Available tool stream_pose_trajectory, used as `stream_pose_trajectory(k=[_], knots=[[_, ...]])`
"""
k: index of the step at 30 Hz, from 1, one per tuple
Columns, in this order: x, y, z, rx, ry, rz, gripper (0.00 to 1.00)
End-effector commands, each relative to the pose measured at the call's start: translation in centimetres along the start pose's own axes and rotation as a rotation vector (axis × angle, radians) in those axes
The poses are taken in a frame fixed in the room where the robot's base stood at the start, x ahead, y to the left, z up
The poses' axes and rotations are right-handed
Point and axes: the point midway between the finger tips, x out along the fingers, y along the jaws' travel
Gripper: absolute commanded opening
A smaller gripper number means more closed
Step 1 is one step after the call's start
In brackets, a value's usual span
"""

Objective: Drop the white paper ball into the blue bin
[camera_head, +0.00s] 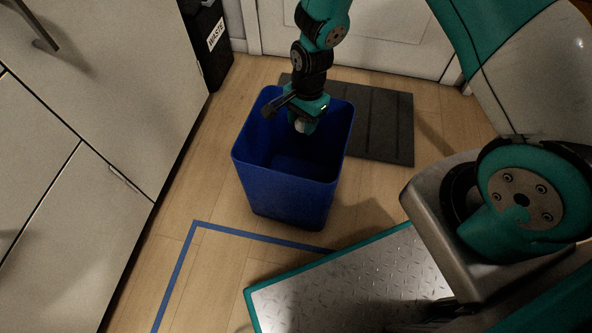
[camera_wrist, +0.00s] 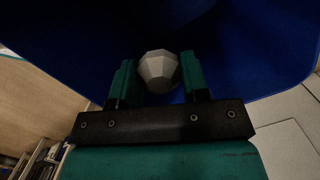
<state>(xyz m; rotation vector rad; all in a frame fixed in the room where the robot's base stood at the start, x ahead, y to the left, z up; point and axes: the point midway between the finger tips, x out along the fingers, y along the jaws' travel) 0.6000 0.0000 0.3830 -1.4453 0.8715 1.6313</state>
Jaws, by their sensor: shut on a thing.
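The white paper ball (camera_wrist: 158,70) is between the two fingers of my gripper (camera_wrist: 157,78) in the wrist view, and the gripper is shut on it. In the head view the ball (camera_head: 301,127) shows as a small pale shape under my gripper (camera_head: 301,122). The blue bin (camera_head: 284,193) stands upright on the wooden floor. My gripper points down over the bin's open top, close to the rim's level. The bin's blue inner wall (camera_wrist: 255,50) fills much of the wrist view behind the ball. The inside of the bin is dark, and its bottom is hard to make out.
A dark grey mat (camera_head: 388,125) lies behind the bin before a white door (camera_head: 385,35). Pale cabinets (camera_head: 95,100) stand at the left, with a black waste bin (camera_head: 208,45) behind them. Blue tape (camera_head: 265,238) marks the floor in front.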

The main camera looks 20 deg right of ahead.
Motion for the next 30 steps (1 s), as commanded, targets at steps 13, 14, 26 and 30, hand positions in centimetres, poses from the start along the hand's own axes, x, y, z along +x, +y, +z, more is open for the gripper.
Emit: stream_pose_trajectory(k=[13,14,26,30], knots=[[-0.1,0.0,0.0,0.0,0.0,0.0,0.72],[-0.1,0.0,0.0,0.0,0.0,0.0,0.72],[-7.1,-0.1,0.1,-0.001,0.001,-0.004,0.72],[-10.8,-0.1,0.0,0.0,0.001,-0.004,0.72]])
